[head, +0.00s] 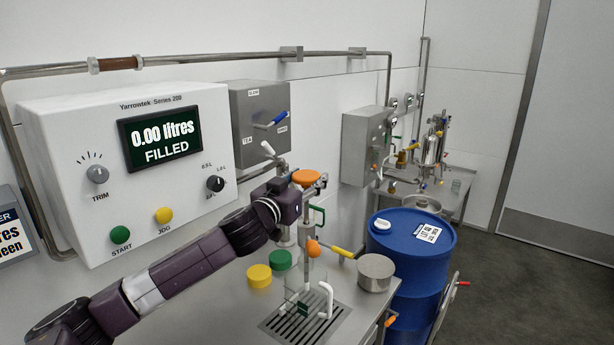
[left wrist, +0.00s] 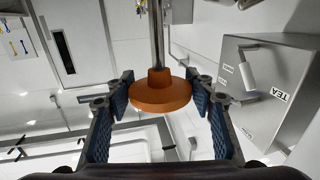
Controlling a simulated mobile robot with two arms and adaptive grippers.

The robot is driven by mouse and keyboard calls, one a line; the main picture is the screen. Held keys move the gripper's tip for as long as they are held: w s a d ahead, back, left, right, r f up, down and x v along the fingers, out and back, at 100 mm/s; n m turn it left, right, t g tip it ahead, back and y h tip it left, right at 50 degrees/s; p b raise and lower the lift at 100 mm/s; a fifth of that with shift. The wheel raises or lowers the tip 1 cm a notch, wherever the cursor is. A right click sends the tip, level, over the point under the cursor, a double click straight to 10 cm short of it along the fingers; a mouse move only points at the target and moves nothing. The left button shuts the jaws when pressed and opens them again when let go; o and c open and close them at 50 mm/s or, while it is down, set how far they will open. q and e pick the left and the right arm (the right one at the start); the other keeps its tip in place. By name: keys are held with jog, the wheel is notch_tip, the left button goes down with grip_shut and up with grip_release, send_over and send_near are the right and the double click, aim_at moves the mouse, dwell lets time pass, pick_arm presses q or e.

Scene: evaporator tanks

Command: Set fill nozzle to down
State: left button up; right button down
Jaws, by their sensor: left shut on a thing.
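The fill nozzle (head: 307,212) stands as a metal column above the drip grate, with a round orange knob (head: 305,177) at its top. My left gripper (head: 312,187) is at this knob. In the left wrist view, the orange knob (left wrist: 160,95) and its metal rod lie between the two blue-padded fingers (left wrist: 160,98), which are shut on the knob. The gripper hides part of the column's top in the head view. A clear jug (head: 306,285) with a white handle stands below the nozzle on the drip grate (head: 287,324). My right gripper is not in view.
A white control box (head: 62,130) reading 0.00 litres hangs at left. A grey box (head: 260,105) is behind the arm. Green (head: 281,260) and yellow (head: 259,276) lids and a steel pot (head: 376,272) sit on the bench. A blue drum (head: 410,262) stands at right.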

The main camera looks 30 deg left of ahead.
aim_at(305, 204)
pick_arm(q)
notch_tip(305, 204, down, 7)
jog(key=b, duration=0.3)
jog(key=shift+r+b, duration=0.1)
jog(key=shift+b, duration=0.25)
jog(key=o, duration=1.7)
jog(key=shift+r, duration=0.1)
jog(key=shift+s+d, duration=0.25)
jog(key=shift+s, duration=1.75)
jog(key=shift+s+d, duration=0.25)
jog(key=shift+s, duration=1.75)
jog(key=shift+s+d, duration=0.25)
jog(key=shift+s, duration=1.75)
